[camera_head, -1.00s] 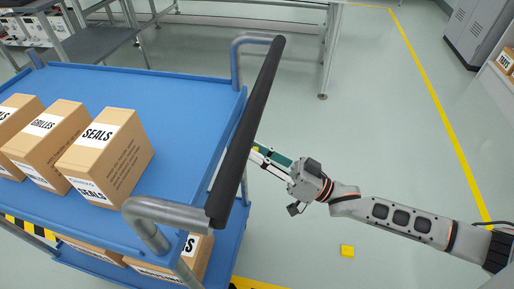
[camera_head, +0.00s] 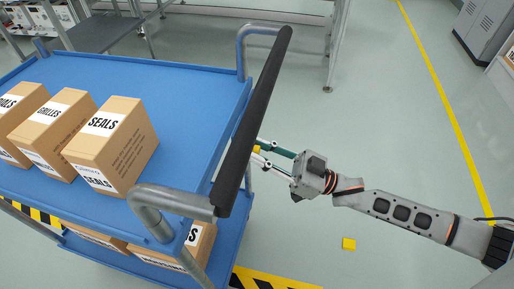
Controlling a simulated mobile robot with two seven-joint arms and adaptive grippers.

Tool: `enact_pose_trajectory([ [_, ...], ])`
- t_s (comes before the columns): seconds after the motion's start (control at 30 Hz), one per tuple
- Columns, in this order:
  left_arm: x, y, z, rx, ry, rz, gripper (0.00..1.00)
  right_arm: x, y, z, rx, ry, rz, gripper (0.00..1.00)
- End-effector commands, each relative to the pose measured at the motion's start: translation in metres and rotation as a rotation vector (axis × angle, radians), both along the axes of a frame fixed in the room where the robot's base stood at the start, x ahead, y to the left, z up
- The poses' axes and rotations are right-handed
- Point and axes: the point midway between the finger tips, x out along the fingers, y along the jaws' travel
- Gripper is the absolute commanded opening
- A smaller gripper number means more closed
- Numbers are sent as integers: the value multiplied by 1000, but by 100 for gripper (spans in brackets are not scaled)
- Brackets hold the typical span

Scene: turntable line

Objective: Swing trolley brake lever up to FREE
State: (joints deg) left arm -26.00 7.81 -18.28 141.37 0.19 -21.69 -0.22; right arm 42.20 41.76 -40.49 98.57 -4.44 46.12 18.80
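The blue trolley (camera_head: 185,92) fills the left of the head view, with a black-gripped push handle (camera_head: 252,125) along its right side. A small yellow piece (camera_head: 257,149) shows just right of the handle, between my fingertips; it may be the brake lever, but most of it is hidden. My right gripper (camera_head: 260,153) reaches in from the right with its fingers apart, one above and one below the yellow piece. I cannot tell whether they touch it. No FREE mark is readable. My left gripper is not in view.
Cartons labelled SEALS (camera_head: 115,145) and GRILLES (camera_head: 55,130) stand on the upper deck, with more below. A yellow floor line (camera_head: 440,90) and grey cabinets (camera_head: 487,35) are at right. The floor between is clear.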

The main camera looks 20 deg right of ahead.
Motion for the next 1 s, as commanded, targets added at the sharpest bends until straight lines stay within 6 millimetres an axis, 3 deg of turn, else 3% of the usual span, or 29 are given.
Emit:
enact_pose_trajectory([
  [0.17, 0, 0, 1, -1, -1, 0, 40, -1, 1, -2, -4, 0, 1, 0],
  [0.2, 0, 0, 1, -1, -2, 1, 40, -1, 1, -2, -4, 0, 1, 24],
  [0.23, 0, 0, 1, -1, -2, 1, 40, -1, 1, -2, -3, 0, 1, 32],
  [0.67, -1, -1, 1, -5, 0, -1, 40, -3, -4, -3, -2, 2, 0, 33],
  [1.0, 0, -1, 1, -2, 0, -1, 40, -34, -50, -28, -5, 5, -1, 33],
])
